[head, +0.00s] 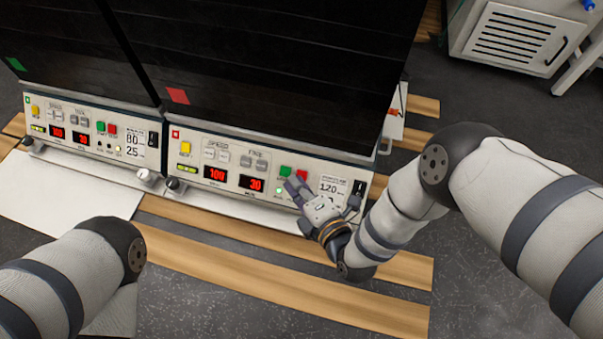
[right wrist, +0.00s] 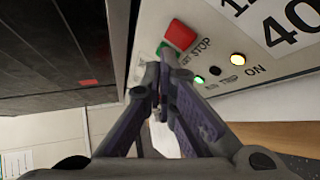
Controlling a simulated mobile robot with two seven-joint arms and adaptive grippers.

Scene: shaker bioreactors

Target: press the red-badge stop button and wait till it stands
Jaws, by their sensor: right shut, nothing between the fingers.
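The red-badge shaker's control panel (head: 230,158) has a small red badge (head: 175,134) at its left end. Its red stop button (head: 302,175) sits right of the green start button (head: 285,171); it also shows in the right wrist view (right wrist: 179,35). A green run lamp (right wrist: 199,79) is lit. The displays (head: 215,174) glow red, reading about 100 and 30. My right gripper (head: 291,186) is shut and empty, its tips (right wrist: 157,75) close to the buttons and partly covering the green one. I cannot tell whether they touch the panel. My left gripper is out of view.
A green-badge shaker panel (head: 90,130) stands to the left with its own lit displays and buttons. Dark covers rise above both panels. A black rocker switch (head: 358,188) sits at the panel's right end. A white cabinet (head: 510,40) stands at the back right.

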